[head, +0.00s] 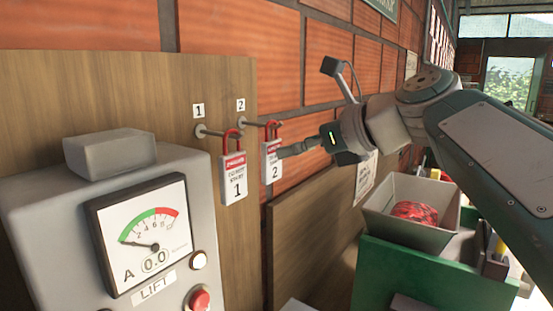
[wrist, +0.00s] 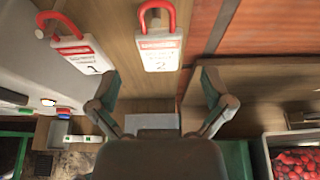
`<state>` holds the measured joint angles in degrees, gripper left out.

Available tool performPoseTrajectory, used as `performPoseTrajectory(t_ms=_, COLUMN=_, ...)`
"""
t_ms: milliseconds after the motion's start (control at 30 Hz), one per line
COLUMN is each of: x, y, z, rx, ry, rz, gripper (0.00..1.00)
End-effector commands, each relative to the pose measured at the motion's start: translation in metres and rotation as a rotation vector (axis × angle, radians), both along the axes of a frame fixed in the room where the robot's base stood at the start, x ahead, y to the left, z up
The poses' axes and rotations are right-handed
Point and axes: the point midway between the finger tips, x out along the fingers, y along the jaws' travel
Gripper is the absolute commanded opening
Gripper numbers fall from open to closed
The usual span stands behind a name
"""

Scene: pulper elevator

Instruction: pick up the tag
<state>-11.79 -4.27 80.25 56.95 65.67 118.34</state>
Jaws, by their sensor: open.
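Two white lockout tags with red shackles hang on pegs on the wooden board. Tag 1 (head: 234,180) is on the left, and tag 2 (head: 271,163) is on the right. In the wrist view, tag 2 (wrist: 160,52) is upright near the top centre, and tag 1 (wrist: 80,54) is tilted at the upper left. My gripper (head: 283,152) is close beside tag 2 in the head view. In the wrist view its fingers (wrist: 160,90) are spread wide, with tag 2 ahead of the gap between them. Nothing is held. Whether a finger touches tag 2 is unclear.
A grey lift control box (head: 50,200) with a dial stands at the left, close to the tags. The wooden board (head: 130,75) and brick wall lie behind the tags.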

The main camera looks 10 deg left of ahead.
Motion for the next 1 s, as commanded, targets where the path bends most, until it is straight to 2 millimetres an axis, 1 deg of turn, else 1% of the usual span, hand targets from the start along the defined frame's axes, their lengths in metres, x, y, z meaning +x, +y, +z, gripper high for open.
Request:
performPoseTrajectory(t_ms=200, x=0.014, y=0.030, z=-0.008, rx=-0.001, ry=0.002, rz=0.004, gripper=1.00)
performPoseTrajectory(t_ms=233, x=0.015, y=0.032, z=-0.009, rx=0.000, ry=0.003, rz=0.003, gripper=1.00)
performPoseTrajectory(t_ms=367, x=0.019, y=0.038, z=-0.012, rx=0.002, ry=0.000, rz=0.001, gripper=1.00)
performPoseTrajectory(t_ms=567, x=0.019, y=0.041, z=-0.013, rx=0.001, ry=0.000, rz=0.000, gripper=1.00)
performPoseTrajectory(t_ms=600, x=0.019, y=0.042, z=-0.013, rx=0.000, ry=0.000, rz=0.000, gripper=0.96)
performPoseTrajectory(t_ms=667, x=0.019, y=0.042, z=-0.014, rx=0.000, ry=0.000, rz=0.000, gripper=0.69)
performPoseTrajectory(t_ms=700, x=0.019, y=0.042, z=-0.014, rx=0.000, ry=0.000, rz=0.000, gripper=0.51)
performPoseTrajectory(t_ms=733, x=0.019, y=0.042, z=-0.014, rx=0.000, ry=0.000, rz=0.000, gripper=0.38)
performPoseTrajectory(t_ms=767, x=0.019, y=0.042, z=-0.014, rx=0.000, ry=0.000, rz=0.000, gripper=0.30)
performPoseTrajectory(t_ms=800, x=0.019, y=0.042, z=-0.014, rx=-0.001, ry=0.000, rz=0.000, gripper=0.28)
performPoseTrajectory(t_ms=1000, x=0.019, y=0.042, z=-0.014, rx=-0.001, ry=0.002, rz=0.000, gripper=0.28)
